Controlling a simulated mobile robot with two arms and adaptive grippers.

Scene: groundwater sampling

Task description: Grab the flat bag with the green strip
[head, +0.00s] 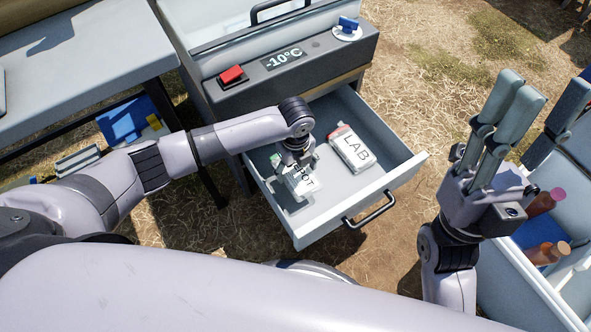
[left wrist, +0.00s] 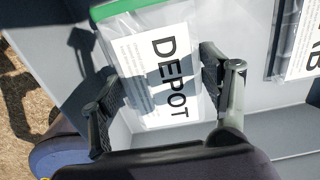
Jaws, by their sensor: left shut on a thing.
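The flat bag with the green strip (left wrist: 155,65) is clear, with a white label reading DEPOT, and lies in the open drawer (head: 388,183). It also shows in the head view (head: 305,183), partly hidden under my left gripper (head: 298,165). In the left wrist view my left gripper (left wrist: 160,92) has one finger at each side of the bag and is shut on it. The green strip runs along the bag's far edge in that view. My right gripper (head: 517,82) is raised at the right with its fingers pointing up, open and empty.
A second bag, marked LAB (head: 352,149), with a red strip, lies to the right in the same drawer. The cooling unit (head: 270,68) reads -10°C. A bin with bottles (head: 545,203) stands at the right. A grey table (head: 90,70) is at the left.

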